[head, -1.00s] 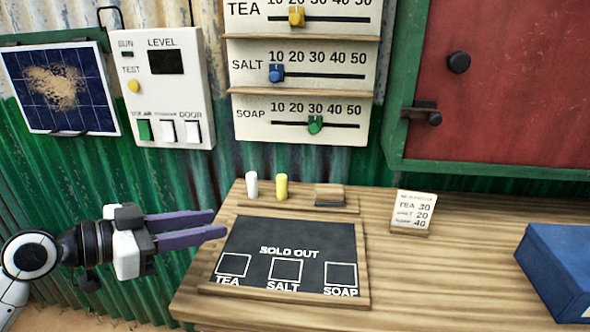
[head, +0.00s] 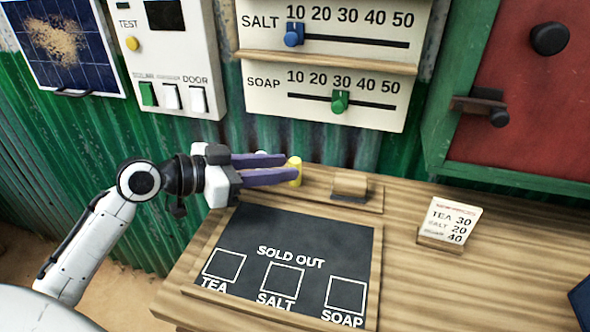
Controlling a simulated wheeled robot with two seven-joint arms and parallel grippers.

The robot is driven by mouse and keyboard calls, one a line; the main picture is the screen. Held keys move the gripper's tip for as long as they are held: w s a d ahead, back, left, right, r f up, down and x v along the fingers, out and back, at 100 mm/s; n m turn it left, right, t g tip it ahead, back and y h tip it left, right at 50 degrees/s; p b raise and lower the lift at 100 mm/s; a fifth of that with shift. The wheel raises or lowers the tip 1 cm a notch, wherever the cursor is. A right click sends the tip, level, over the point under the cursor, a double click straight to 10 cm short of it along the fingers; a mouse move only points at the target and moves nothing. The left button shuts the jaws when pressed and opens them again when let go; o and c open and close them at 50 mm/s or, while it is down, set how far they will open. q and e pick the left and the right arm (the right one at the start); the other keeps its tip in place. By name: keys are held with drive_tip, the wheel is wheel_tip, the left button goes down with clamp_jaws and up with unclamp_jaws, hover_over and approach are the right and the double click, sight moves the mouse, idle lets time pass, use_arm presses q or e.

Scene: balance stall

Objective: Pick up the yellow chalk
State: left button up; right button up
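The yellow chalk (head: 295,180) stands upright on the wooden ledge at the back left of the counter. My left gripper (head: 291,166) comes in from the left, its two purple fingers apart with a gap between them. Their tips are right at the yellow chalk. I cannot tell whether they touch it. The white chalk (head: 262,154) is mostly hidden behind the fingers, with only its top showing. My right gripper is not in view.
The eraser block (head: 350,187) sits on the ledge to the right of the yellow chalk. The chalkboard (head: 300,240) lies in front. A price card (head: 451,222) stands further right. The wall panel with sliders (head: 330,85) is behind. Bare counter lies between board and card.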

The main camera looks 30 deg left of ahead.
sight(295, 160)
use_arm(q)
drive_tip(key=x, duration=0.4)
drive_tip(key=shift+w+d, duration=0.1)
drive_tip(key=shift+d, duration=0.05)
clamp_jaws()
drive_tip(key=shift+r+p, duration=0.9)
drive_tip(key=shift+r, duration=4.15)
